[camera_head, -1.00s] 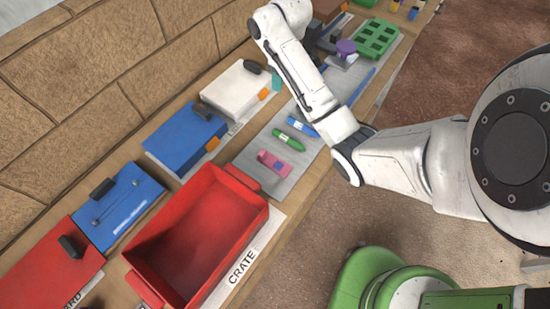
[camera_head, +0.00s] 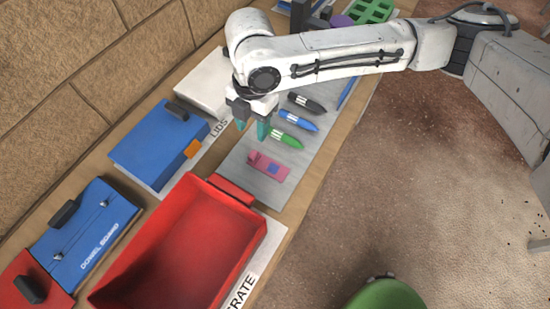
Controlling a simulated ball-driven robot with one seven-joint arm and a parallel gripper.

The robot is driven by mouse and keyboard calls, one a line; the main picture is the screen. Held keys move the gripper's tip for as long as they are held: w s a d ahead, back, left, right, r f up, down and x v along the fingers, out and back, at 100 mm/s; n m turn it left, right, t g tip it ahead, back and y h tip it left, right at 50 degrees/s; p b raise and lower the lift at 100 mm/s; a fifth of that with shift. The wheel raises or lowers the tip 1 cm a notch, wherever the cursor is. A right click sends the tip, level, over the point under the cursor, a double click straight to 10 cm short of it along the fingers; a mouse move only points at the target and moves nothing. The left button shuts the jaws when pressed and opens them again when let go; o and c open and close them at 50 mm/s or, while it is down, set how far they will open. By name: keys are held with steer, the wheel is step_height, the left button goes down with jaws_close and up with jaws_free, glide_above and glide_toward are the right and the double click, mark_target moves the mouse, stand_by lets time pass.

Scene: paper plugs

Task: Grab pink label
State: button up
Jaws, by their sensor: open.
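The pink label (camera_head: 268,168) lies flat on the grey mat (camera_head: 234,176), just beyond the red crate. It has a small blue patch on it. My gripper (camera_head: 252,128) points down with its two teal fingertips apart and nothing between them. It is above the mat, a little farther back than the pink label, and apart from it. The gap in height is hard to judge.
A green marker (camera_head: 287,141), a blue marker (camera_head: 299,121) and a black marker (camera_head: 307,103) lie close by. The red crate (camera_head: 262,238) stands in front. Blue boxes (camera_head: 150,150) and a white box (camera_head: 205,85) line the wall side.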

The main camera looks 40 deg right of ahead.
mark_target(253, 154)
steer(key=f, duration=0.7)
steer(key=a+f+p, duration=0.1)
steer(key=f, duration=0.2)
steer(key=shift+f, duration=0.2)
steer(key=shift+c, duration=0.3)
jaws_close()
